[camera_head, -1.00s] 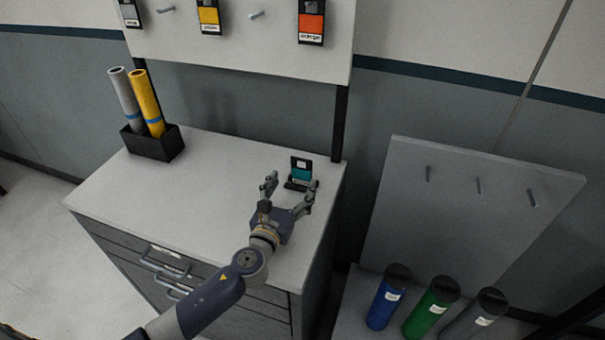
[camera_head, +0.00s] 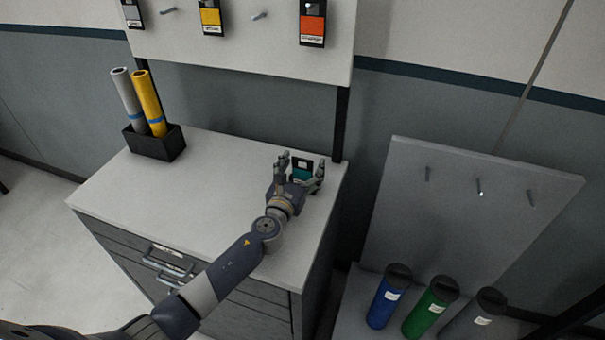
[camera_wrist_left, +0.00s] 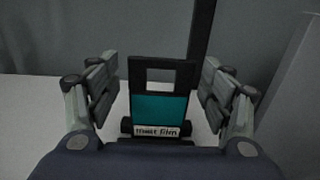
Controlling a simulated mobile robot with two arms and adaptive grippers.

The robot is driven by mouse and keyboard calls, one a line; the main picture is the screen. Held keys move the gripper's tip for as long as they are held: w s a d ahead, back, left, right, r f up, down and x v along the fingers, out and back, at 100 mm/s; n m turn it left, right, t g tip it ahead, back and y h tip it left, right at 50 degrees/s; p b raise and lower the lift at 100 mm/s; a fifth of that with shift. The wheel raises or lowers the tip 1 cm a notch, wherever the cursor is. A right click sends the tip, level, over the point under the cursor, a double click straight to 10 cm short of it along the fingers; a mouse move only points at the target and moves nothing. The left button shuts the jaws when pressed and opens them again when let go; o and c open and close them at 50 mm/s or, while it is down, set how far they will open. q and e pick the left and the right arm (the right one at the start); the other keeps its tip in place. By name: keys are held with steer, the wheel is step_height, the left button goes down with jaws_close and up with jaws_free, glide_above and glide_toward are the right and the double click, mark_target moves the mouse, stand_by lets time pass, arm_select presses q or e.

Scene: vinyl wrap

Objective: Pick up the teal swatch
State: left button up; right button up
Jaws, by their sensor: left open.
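The teal swatch (camera_head: 302,172) is a black-framed card with a teal panel, a cut-out at its top and a white label at its bottom. It stands upright in a small dark holder near the right end of the cabinet top. In the left wrist view the swatch (camera_wrist_left: 160,108) is centred between the two fingers, with a gap on each side. My left gripper (camera_head: 302,168) is open around it and does not touch it there. The swatch's lower part is partly hidden by the gripper in the head view. My right gripper is not in view.
The cabinet top (camera_head: 215,190) is clear left of the arm. A black box (camera_head: 157,146) with silver and yellow rolls stands at its back left. Orange (camera_head: 312,22) and yellow (camera_head: 210,18) swatches hang above. Blue, green and grey rolls (camera_head: 433,306) stand at lower right.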

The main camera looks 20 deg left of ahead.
mark_target(302, 159)
arm_select(q)
steer(key=c, duration=1)
steer(key=shift+r, duration=0.1)
steer(key=shift+r+p, duration=0.45)
steer(key=shift+r, duration=0.2)
step_height(302, 159, up, 2)
steer(key=shift+r+p, duration=0.2)
steer(key=shift+p, duration=0.35)
steer(key=s+d, duration=0.3)
steer(key=s, duration=0.4)
steer(key=s+d+r+b, duration=0.1)
steer(key=s+d, duration=0.3)
steer(key=s, duration=0.3)
steer(key=shift+s+d+b, duration=0.15)
steer(key=shift+d+b, duration=0.15)
